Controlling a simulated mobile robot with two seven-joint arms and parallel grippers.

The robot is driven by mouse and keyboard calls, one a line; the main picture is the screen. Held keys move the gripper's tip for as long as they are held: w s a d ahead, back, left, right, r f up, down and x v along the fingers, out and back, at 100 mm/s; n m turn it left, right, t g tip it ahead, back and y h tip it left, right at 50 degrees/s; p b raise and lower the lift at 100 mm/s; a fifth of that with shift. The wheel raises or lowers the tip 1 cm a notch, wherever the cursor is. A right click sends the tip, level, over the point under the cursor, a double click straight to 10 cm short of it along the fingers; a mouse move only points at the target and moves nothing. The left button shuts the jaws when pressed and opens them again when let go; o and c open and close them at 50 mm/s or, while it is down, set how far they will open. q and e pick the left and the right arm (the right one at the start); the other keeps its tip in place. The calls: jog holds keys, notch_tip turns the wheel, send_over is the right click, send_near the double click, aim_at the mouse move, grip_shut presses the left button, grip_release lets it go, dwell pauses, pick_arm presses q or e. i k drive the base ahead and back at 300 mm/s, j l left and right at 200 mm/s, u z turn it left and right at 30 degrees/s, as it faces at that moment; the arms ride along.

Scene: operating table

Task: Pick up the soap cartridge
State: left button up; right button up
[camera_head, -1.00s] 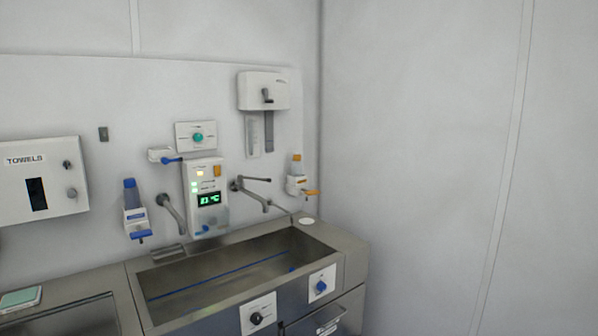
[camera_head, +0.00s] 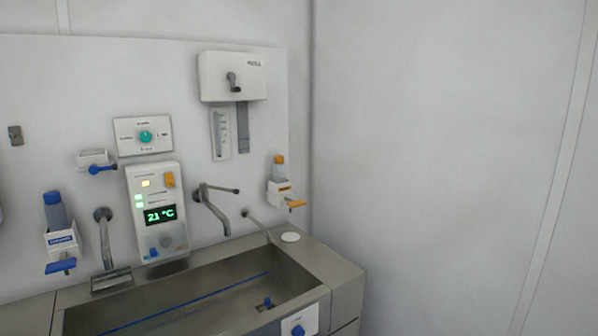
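No item is plainly marked as the soap cartridge. Two wall dispensers hold bottle-like cartridges. One is a grey cartridge with a blue cap (camera_head: 55,210) in a white holder (camera_head: 62,241) with a blue lever, at the left. The other is a pale cartridge with an orange cap (camera_head: 280,168) in a white holder (camera_head: 281,190) with an orange lever, right of the taps. Both stand upright in their holders. I cannot tell which one contains soap. Neither of my grippers shows in the view.
A steel sink (camera_head: 200,300) runs below the wall, with taps (camera_head: 212,205) above it. A control panel (camera_head: 157,212) reads 21 °C. A white dispenser box (camera_head: 233,76) hangs above. A bare wall closes the right side.

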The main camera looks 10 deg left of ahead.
aim_at(279, 166)
jog(key=i+l+z, duration=0.1)
jog(key=i, duration=0.5)
jog(key=i+l+z, duration=0.1)
jog(key=i+l, duration=0.15)
jog(key=i, duration=0.35)
